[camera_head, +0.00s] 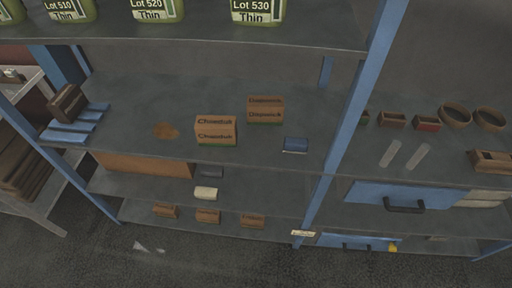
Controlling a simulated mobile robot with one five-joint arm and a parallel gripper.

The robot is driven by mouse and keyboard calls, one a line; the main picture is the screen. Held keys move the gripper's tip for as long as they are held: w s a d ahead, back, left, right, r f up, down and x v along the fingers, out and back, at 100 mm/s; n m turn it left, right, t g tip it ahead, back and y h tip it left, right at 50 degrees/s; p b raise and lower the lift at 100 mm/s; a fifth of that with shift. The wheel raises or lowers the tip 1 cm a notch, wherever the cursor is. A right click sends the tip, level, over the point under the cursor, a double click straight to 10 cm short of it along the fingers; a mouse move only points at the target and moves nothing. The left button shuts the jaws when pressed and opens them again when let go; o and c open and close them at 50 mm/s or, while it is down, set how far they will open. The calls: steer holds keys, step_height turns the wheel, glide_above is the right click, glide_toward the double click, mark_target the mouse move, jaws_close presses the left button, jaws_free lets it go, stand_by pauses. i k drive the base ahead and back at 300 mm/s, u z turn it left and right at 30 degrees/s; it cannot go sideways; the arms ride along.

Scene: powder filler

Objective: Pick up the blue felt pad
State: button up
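A small dark blue block-like pad (295,145) lies on the middle grey shelf, near its front edge and just left of the blue upright post. It looks like the blue felt pad, but its texture is too small to tell. A pale line runs along its front edge. Nothing covers it. My gripper and arm are not in view.
Left of the pad stand brown cardboard boxes (215,130) and (265,110) with printed labels. A blue post (357,95) rises to its right. Blue flat strips (75,125) lie far left. Open shelf lies between.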

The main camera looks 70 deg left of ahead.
mark_target(291, 145)
steer(key=u, duration=3.9)
steer(key=i, duration=1)
steer(key=u, duration=0.05)
